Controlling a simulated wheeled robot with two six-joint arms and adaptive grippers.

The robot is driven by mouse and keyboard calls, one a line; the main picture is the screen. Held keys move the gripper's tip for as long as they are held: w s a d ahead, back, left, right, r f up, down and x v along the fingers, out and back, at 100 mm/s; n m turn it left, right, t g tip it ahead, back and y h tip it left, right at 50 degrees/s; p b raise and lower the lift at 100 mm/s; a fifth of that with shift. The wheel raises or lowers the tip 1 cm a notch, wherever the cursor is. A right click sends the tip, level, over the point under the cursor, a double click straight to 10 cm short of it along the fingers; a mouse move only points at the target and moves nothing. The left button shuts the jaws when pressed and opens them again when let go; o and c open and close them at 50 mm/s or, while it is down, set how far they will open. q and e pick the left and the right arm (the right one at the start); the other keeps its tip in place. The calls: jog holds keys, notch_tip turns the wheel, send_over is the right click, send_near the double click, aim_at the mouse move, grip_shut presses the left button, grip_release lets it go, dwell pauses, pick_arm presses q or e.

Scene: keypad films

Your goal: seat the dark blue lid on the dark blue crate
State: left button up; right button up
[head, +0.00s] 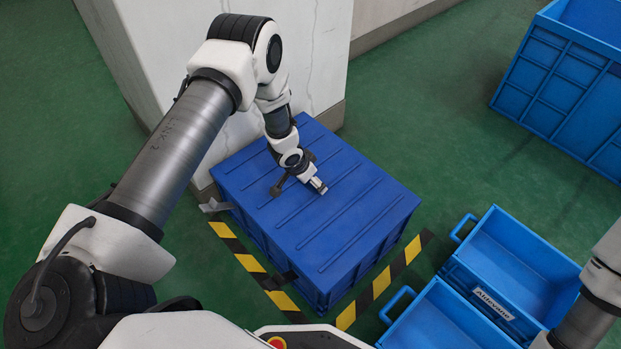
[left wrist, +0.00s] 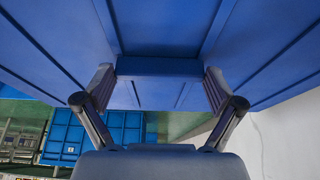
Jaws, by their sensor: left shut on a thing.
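The dark blue lid (head: 360,205) is a ribbed panel lying over the top of the dark blue crate (head: 262,240). Its edges run roughly along the crate's walls; I cannot tell whether a thin gap remains under it. My left gripper (head: 294,172) is at the middle of the lid. In the left wrist view the left gripper (left wrist: 160,78) has a finger on each side of a blue block-like grip (left wrist: 158,66) on the lid (left wrist: 265,45) and is shut on it. My right gripper is out of view; only part of that arm shows at the right edge.
Yellow-black floor tape (head: 378,284) borders the crate's front sides. A pale wall block (head: 318,50) stands close behind. Two lighter blue open bins (head: 515,262) with handles are at the lower right, and a large blue container (head: 560,90) is at the upper right. Green floor between is clear.

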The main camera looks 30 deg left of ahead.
pick_arm(q)
jog(key=o, duration=1.2)
jog(key=v, duration=1.2)
